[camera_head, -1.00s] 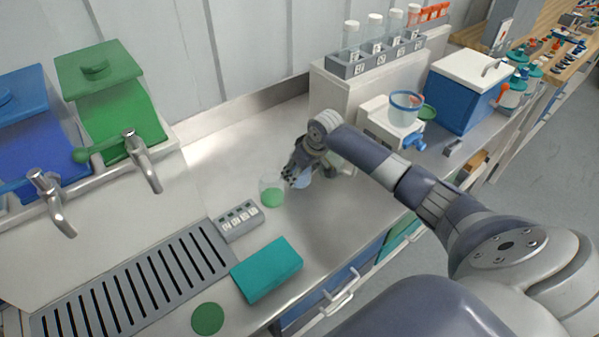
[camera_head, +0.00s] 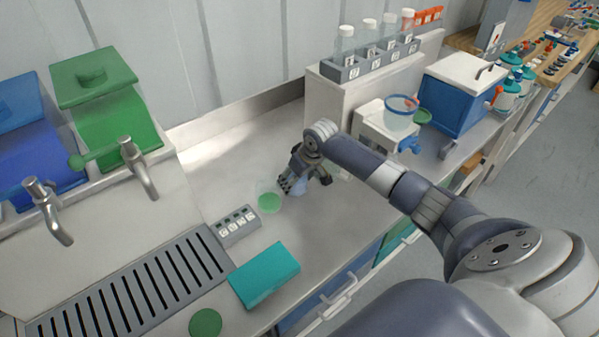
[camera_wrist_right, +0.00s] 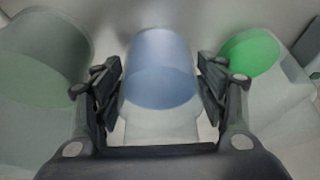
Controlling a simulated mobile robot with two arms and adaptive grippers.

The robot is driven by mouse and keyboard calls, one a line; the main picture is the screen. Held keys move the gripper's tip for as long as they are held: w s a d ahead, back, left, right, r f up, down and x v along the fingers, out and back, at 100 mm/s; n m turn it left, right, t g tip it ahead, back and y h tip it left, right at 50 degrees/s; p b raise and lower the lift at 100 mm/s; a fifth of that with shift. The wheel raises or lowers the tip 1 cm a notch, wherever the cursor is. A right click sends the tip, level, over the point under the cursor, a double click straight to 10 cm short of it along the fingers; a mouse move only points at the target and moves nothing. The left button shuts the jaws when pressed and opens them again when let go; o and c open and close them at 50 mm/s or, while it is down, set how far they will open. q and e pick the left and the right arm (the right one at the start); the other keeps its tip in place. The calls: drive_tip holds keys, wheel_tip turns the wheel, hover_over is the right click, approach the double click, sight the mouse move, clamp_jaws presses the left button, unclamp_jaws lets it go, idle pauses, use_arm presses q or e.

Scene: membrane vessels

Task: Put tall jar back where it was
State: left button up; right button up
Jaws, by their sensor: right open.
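My right gripper (camera_head: 291,186) is low over the steel counter. In the right wrist view, its open fingers (camera_wrist_right: 165,95) stand on either side of a clear jar with blue contents (camera_wrist_right: 160,85). This blue jar (camera_head: 299,187) is mostly hidden by the gripper in the head view. A clear jar with green contents (camera_head: 269,202) stands just left of the gripper; a bright green round surface (camera_wrist_right: 250,52) shows right of the fingers in the wrist view. A larger grey-green vessel (camera_wrist_right: 40,65) is at left there. I cannot tell which is the tall jar. My left gripper is out of view.
A small labelled grey rack (camera_head: 236,226) and a teal box (camera_head: 264,274) lie near the green jar. A white device with a clear cup (camera_head: 401,112) stands to the right. Capped bottles stand in a grey rack (camera_head: 345,72) behind. The counter behind the gripper is clear.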

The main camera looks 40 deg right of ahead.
drive_tip(key=b+v, duration=0.1)
drive_tip(key=v, duration=1.1)
